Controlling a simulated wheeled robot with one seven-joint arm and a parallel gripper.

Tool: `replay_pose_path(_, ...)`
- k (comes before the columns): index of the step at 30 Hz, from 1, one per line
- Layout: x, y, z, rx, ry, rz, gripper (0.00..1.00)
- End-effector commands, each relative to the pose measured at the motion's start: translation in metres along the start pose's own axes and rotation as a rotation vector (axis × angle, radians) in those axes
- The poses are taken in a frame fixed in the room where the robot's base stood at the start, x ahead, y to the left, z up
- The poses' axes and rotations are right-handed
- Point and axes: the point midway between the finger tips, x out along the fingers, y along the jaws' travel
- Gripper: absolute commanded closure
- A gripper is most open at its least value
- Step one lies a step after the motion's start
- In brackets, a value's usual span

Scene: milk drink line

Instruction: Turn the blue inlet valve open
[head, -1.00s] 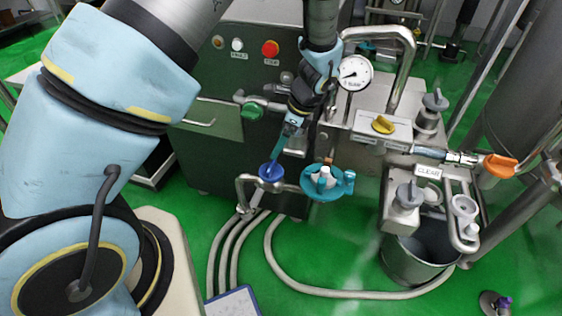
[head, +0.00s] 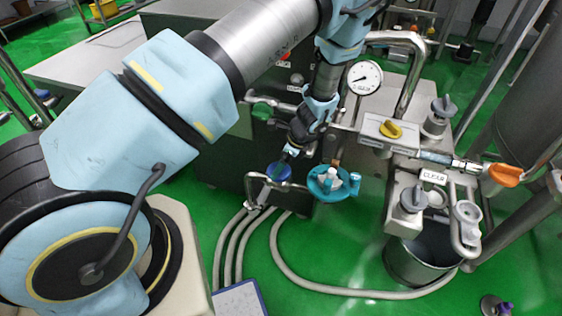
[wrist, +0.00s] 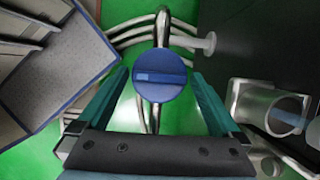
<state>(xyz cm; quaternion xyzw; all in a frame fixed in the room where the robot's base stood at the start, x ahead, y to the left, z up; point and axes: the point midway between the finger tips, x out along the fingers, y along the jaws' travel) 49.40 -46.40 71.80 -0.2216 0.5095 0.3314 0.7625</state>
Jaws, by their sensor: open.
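The blue inlet valve (head: 279,171) sits on a steel pipe low at the front of the machine. In the wrist view its round blue knob (wrist: 160,82) lies between and just beyond my two fingertips, with a raised bar running nearly level across it. My gripper (wrist: 160,92) is open, with one teal finger on each side of the knob; I see gaps between the fingers and the knob. In the head view my gripper (head: 290,154) hangs right above the valve and partly covers it.
A teal valve (head: 331,183) stands close to the right of the blue one. A green handle (head: 262,111), a gauge (head: 365,78), a yellow knob (head: 390,129) and an orange handle (head: 505,175) are nearby. Hoses (head: 340,291) and a bucket (head: 421,262) are on the green floor.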

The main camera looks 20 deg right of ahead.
Motion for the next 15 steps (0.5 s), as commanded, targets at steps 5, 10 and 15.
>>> replay_pose_path(5,0.0014,-0.0001,0.0000,0.000,0.000,0.000,0.00)
replay_pose_path(10,0.0012,0.0000,0.0000,-0.001,0.000,0.000,0.08)
replay_pose_path(15,0.0010,0.0001,0.0000,-0.001,0.000,0.000,0.27)
